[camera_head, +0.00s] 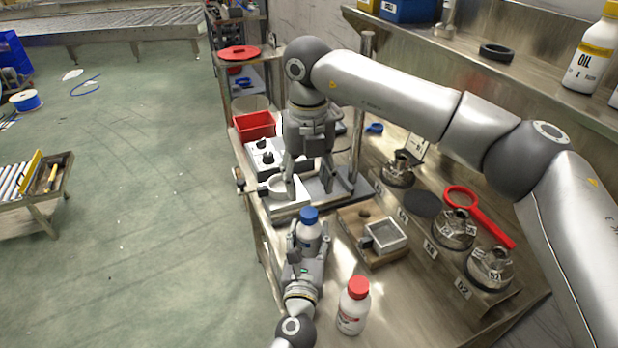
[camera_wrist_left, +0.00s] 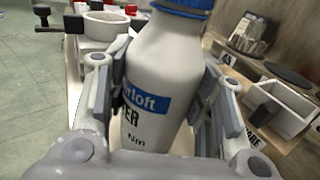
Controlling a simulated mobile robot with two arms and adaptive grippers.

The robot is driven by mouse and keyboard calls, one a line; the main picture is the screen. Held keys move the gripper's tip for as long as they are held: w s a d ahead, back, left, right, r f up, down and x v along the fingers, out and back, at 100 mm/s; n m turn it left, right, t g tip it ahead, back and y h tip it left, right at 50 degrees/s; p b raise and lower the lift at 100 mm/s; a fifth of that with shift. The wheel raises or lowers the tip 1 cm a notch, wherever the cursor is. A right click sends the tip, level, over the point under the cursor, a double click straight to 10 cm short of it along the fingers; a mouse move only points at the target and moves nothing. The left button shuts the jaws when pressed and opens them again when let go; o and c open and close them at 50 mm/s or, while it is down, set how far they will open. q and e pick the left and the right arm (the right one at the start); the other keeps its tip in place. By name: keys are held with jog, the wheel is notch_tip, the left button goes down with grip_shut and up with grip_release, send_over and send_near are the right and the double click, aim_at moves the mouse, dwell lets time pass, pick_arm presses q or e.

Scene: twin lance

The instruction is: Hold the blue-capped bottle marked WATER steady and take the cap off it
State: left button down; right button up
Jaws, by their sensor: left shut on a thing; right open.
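The blue-capped bottle (camera_head: 309,233) stands upright near the bench's left edge, its blue cap (camera_head: 309,214) on. My left gripper (camera_head: 308,250) is shut around its white body. In the left wrist view the bottle (camera_wrist_left: 158,75) sits between the two fingers (camera_wrist_left: 160,110), the label partly readable as "TER", with the lower edge of the cap (camera_wrist_left: 190,5) at the top. My right gripper (camera_head: 320,180) is open and empty, pointing down, above and behind the bottle, apart from the cap.
A red-capped bottle (camera_head: 353,305) stands at the front of the bench. A grey square tray on a wooden board (camera_head: 385,238) lies right of the held bottle. A red ring-ended tool (camera_head: 480,215) and several metal fittings (camera_head: 453,230) lie further right. A red bin (camera_head: 254,126) is behind.

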aim_at(309, 212)
jog(key=m, duration=1.4)
jog(key=shift+m, duration=0.4)
jog(key=m, duration=0.6)
jog(key=shift+d, duration=0.1)
jog(key=shift+f, duration=4.05)
jog(key=shift+c, duration=0.3)
